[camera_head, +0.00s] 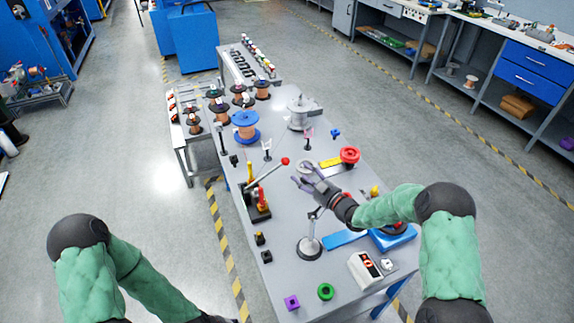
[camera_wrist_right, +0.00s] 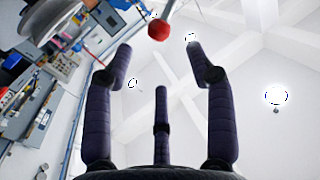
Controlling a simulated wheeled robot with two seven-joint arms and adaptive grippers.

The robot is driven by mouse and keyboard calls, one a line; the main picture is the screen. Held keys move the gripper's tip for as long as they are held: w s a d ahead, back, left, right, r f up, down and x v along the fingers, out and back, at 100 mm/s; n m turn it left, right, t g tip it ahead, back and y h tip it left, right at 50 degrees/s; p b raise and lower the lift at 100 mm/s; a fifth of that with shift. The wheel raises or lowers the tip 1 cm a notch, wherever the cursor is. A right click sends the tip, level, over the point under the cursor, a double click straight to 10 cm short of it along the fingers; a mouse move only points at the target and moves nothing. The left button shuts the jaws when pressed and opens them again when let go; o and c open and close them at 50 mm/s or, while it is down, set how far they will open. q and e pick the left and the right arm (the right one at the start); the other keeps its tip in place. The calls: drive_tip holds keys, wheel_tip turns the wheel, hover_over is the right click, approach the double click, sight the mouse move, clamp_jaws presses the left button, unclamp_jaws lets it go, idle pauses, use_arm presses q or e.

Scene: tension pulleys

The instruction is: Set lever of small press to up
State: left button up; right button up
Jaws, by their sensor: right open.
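The small press (camera_head: 258,210) stands near the left edge of the table. Its lever (camera_head: 266,173) slants up and to the right, ending in a red ball knob (camera_head: 285,161). My right gripper (camera_head: 299,182) is open and empty just to the right of the knob, with its fingers pointing left. In the right wrist view, the red knob (camera_wrist_right: 159,30) shows ahead of the spread fingers (camera_wrist_right: 160,62), apart from them and roughly centred. My left arm shows at the lower left, but its gripper is outside the picture.
A lamp-like stand (camera_head: 309,246) is below my right gripper, and a red spool (camera_head: 349,155) is to its right. A blue spool (camera_head: 245,126) and a grey spool (camera_head: 299,114) stand further back. A white switch box (camera_head: 365,270) sits near the front right.

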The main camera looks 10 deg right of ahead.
sight(288, 161)
drive_tip(key=b+x, duration=0.1)
drive_tip(key=x, duration=0.7)
drive_tip(key=shift+w+a+b, duration=0.2)
drive_tip(key=shift+w+b, duration=0.1)
drive_tip(key=shift+b, duration=0.1)
clamp_jaws()
